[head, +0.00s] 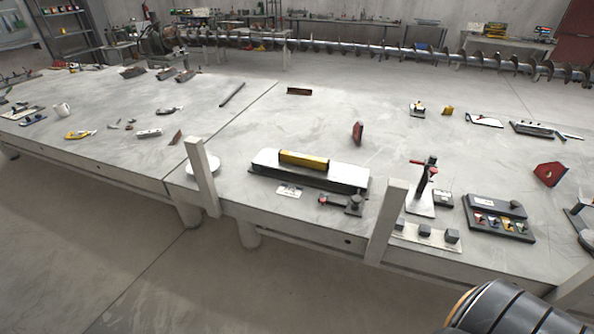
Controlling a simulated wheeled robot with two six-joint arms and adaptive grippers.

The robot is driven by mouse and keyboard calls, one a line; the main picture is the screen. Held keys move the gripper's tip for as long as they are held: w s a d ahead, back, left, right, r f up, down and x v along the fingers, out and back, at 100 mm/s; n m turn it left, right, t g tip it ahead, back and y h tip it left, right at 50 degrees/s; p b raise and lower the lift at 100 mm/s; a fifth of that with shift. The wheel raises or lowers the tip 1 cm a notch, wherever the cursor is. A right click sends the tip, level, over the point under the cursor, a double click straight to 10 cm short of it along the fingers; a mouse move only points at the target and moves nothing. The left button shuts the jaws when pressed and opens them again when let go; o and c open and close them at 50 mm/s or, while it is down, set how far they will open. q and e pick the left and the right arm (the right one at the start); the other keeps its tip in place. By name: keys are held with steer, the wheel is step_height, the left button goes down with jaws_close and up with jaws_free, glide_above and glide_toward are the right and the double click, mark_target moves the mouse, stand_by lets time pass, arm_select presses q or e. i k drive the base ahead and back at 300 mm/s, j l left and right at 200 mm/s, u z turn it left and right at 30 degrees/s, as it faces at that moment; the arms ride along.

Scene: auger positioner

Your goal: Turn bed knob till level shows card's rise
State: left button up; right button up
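A flat pale metal bed (345,174) on a dark base sits near the front edge of the table. A yellow level (304,160) with dark ends lies along its top; its bubble is too small to read. A small black knob-like part (355,204) with a red-tipped lever (330,200) stands in front of the bed's right end. A small white printed card (289,191) lies in front of the bed's left part; its writing cannot be read. Neither of my grippers is in view.
Two upright grey posts (201,174) (387,222) stand at the table's front edge, either side of the bed. A red-and-black clamp stand (423,186), small grey blocks (424,234) and a dark tray (498,218) are to the right. The tabletop (310,120) behind the bed is mostly clear.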

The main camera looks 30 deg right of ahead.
mark_target(355, 199)
steer(key=z, duration=1.5)
